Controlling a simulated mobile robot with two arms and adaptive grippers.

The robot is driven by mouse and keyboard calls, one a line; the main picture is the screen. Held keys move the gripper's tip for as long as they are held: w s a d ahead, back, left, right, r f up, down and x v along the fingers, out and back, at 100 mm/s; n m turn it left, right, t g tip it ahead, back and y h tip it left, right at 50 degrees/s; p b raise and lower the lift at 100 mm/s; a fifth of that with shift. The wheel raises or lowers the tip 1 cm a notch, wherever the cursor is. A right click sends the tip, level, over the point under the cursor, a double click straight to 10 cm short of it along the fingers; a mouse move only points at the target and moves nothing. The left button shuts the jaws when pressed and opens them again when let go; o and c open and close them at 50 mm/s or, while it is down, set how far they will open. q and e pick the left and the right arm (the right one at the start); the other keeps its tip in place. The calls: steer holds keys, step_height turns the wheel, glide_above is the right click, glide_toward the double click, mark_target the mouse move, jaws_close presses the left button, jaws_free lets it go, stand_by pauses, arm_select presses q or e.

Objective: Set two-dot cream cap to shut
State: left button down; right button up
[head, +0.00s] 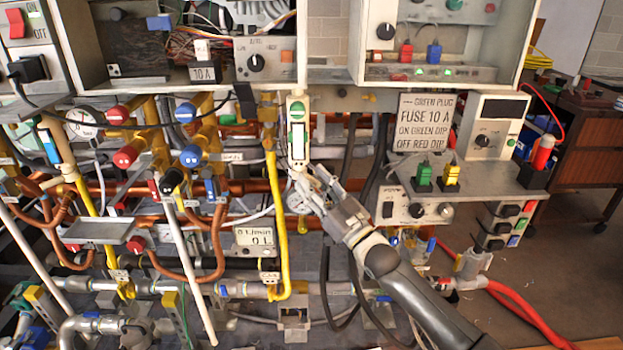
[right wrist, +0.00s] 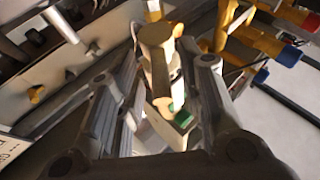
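A cream upright fitting (head: 297,106) with a green spot and a pale window hangs below the upper boxes, near the middle of the head view. My right gripper (head: 312,184) is just below it, reaching up from the lower right. In the right wrist view, a round cream cap (right wrist: 156,36) on a pale stem lies beyond and between the fingers of my right gripper (right wrist: 168,72). The fingers stand apart, with visible gaps beside the stem. A green piece (right wrist: 181,114) shows nearer the palm. I cannot make out two dots on any cap. My left gripper is out of view.
Red-ended (head: 125,156) and blue-ended (head: 190,155) yellow valves crowd the left of the fitting. A yellow pipe (head: 279,220) runs close beside my gripper. A shelf with green (head: 424,175) and yellow plugs (head: 451,175) stands at the right. Open floor lies at far right.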

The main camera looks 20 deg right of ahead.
steer(key=shift+w+a+r, duration=0.15)
steer(key=shift+w+a, duration=0.05)
steer(key=shift+w, duration=0.25)
jaws_close()
